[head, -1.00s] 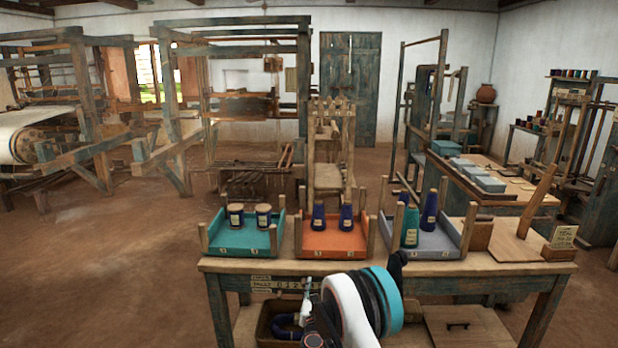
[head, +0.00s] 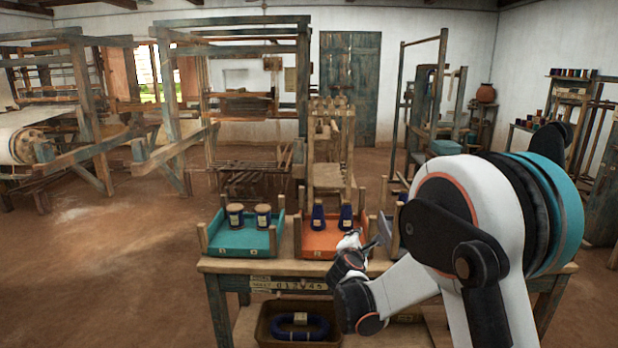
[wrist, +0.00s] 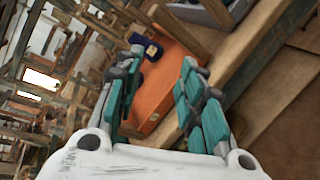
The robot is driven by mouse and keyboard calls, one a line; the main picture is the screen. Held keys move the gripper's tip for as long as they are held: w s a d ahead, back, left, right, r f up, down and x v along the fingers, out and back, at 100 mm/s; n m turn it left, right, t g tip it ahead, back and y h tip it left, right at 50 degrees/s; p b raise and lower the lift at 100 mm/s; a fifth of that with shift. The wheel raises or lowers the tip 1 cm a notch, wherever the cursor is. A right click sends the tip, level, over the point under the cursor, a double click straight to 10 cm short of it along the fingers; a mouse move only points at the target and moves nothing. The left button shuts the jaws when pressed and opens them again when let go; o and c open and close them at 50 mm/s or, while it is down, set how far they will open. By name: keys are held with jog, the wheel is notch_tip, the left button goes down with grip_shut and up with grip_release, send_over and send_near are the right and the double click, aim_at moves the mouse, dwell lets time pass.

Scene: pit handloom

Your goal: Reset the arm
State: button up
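My gripper (head: 352,250) is in front of the orange tray in the head view, above the front edge of the workbench (head: 235,266). In the wrist view my gripper (wrist: 163,62) has its two fingers spread apart with nothing between them. The orange tray (wrist: 165,90) and a dark blue cone (wrist: 152,50) show beyond the fingers. My arm is raised and bent across the right of the head view. It hides most of the grey tray (head: 385,232) and the right end of the bench.
A teal tray (head: 230,243) holds two spools (head: 236,216). The orange tray (head: 316,244) holds two dark blue cones (head: 318,216). A bin (head: 268,325) with a blue coil (head: 300,326) sits on the lower shelf. Looms stand behind; the floor at left is clear.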

jog(key=s+d+r+m+g, duration=0.1)
jog(key=s+d+r+m, duration=0.25)
jog(key=s, duration=0.35)
jog(key=s+d+r+m+g, duration=0.2)
jog(key=s+r+m, duration=0.15)
jog(key=s, duration=0.35)
jog(key=s+d+r+m+g, duration=0.1)
jog(key=s+d+r+m, duration=0.2)
jog(key=s, duration=0.5)
jog(key=s+a+f+m+g+y, duration=0.1)
jog(key=s+m, duration=0.4)
jog(key=s, duration=0.7)
jog(key=s+a+f+m+g+y, duration=0.2)
jog(key=s+m, duration=0.3)
jog(key=s, duration=0.6)
jog(key=shift+s+f+y, duration=0.35)
jog(key=shift+f+y, duration=0.25)
jog(key=shift+f, duration=0.05)
